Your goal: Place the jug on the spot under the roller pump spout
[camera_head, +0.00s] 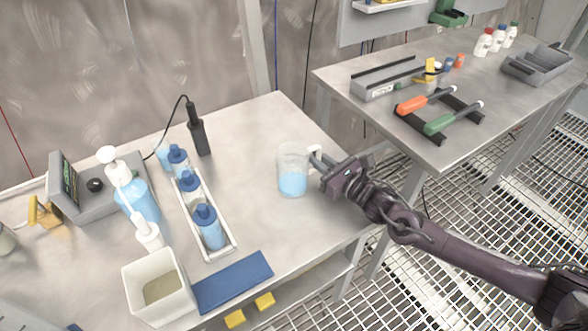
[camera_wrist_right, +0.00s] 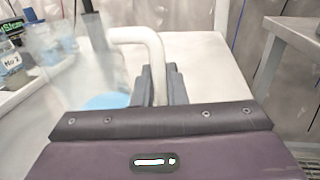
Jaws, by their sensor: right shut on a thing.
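The jug (camera_head: 293,170) is clear, with blue liquid in its lower part and a pale handle on its right side. It is upright at the right part of the near bench; I cannot tell whether its base touches the top. My right gripper (camera_head: 322,163) is shut on the jug's handle. In the right wrist view the handle (camera_wrist_right: 148,42) runs down between the fingers (camera_wrist_right: 160,86), and the clear jug wall (camera_wrist_right: 85,65) is to the left, blurred. I cannot make out a roller pump, spout or marked spot for certain. My left gripper is not in view.
Left of the jug are a rack (camera_head: 229,246) of blue-capped bottles, a black upright probe (camera_head: 198,130), a grey device (camera_head: 75,208) with a knob, and a pump bottle (camera_head: 140,200). A blue mat (camera_head: 235,281) and square tub (camera_head: 158,290) are in front. The second bench (camera_head: 350,120) stands right.

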